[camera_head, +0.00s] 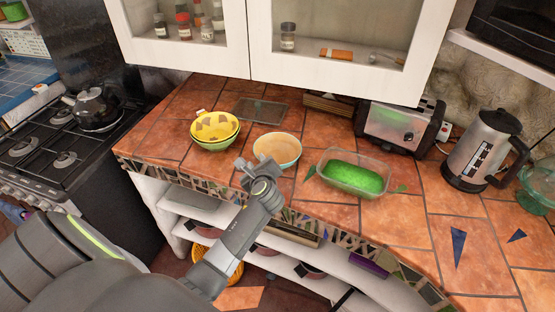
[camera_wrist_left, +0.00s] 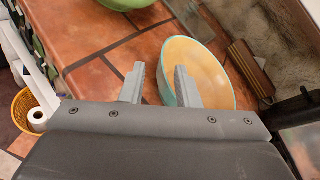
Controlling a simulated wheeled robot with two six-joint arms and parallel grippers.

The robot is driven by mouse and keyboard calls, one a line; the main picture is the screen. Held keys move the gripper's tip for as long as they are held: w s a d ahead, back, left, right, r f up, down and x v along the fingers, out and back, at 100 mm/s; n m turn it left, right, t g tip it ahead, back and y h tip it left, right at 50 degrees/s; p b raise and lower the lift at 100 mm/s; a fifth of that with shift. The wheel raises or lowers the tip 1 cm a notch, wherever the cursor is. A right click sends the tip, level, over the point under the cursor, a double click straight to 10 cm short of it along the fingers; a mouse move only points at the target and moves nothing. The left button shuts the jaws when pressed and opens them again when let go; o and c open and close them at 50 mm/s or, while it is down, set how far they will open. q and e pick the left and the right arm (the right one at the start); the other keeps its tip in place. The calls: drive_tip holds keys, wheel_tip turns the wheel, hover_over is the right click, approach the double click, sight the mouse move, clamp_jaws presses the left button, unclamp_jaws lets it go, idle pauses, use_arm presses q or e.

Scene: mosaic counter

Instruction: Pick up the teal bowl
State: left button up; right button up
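The teal bowl (camera_head: 277,150), with a teal rim and a tan inside, stands upright on the tiled counter. It also shows in the left wrist view (camera_wrist_left: 212,75), right of centre. My left gripper (camera_head: 256,168) is near the counter's front edge, just to the front left of the bowl. My right gripper is not in view.
Stacked yellow and green bowls (camera_head: 214,129) stand to the left. A clear container with green contents (camera_head: 353,174) is close on the right. Behind are a toaster (camera_head: 392,130) and a kettle (camera_head: 482,150). A greenish glass bowl (camera_head: 538,187) sits at far right. Cabinets (camera_head: 330,82) overhang the back.

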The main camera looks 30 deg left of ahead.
sight(257, 156)
use_arm(q)
drive_tip(key=b+x, duration=0.3)
drive_tip(key=x, duration=0.1)
drive_tip(key=shift+w+d, duration=0.15)
drive_tip(key=shift+w+a+b, duration=0.25)
drive_tip(key=shift+w+b, duration=0.05)
drive_tip(key=shift+b, duration=0.1)
drive_tip(key=shift+r, duration=0.1)
clamp_jaws()
